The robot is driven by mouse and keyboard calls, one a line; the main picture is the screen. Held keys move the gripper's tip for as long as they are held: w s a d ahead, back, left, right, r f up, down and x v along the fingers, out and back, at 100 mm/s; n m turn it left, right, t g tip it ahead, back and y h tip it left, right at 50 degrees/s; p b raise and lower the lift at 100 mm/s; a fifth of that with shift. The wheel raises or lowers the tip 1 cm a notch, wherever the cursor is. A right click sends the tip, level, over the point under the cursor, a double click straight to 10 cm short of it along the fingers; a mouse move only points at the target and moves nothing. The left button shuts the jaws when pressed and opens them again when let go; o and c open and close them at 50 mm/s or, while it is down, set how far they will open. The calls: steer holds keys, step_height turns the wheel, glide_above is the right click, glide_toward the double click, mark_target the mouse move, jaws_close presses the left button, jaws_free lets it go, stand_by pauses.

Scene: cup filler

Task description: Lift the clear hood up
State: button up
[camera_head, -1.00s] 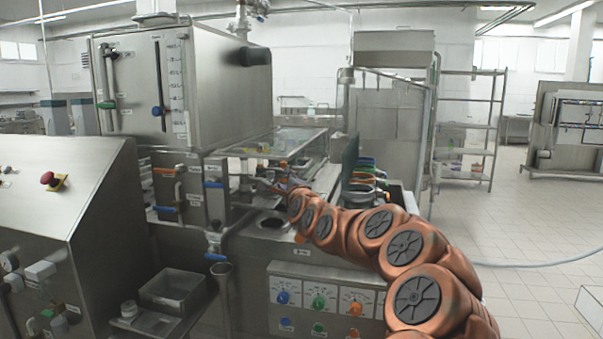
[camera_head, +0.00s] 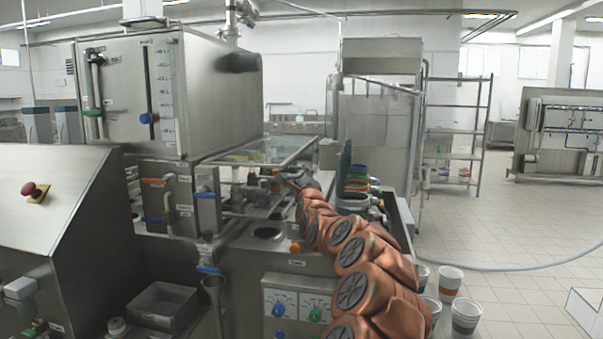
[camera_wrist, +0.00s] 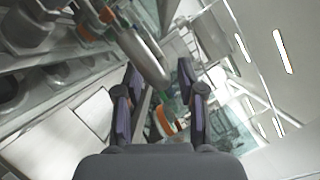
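The clear hood (camera_head: 283,150) is a see-through panel with a metal frame. It lies over the filling section, right of the big steel tank, and looks roughly level in the head view. My gripper (camera_head: 277,182) is at the front of the machine, just below the hood's front edge; it is small and partly hidden among the fittings there. In the wrist view my gripper (camera_wrist: 160,75) has its two dark fingers spread apart. A grey rounded bar shows beyond or between the fingertips; I cannot tell whether they touch it.
A steel tank (camera_head: 225,85) stands left of the hood. A row of stacked coloured cups (camera_head: 357,185) stands right of my gripper. More white cups (camera_head: 450,283) stand at the lower right. The tiled floor on the right is mostly clear.

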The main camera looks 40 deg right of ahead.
steer(key=shift+x, duration=1.2)
steer(key=shift+d+r, duration=0.1)
jaws_close()
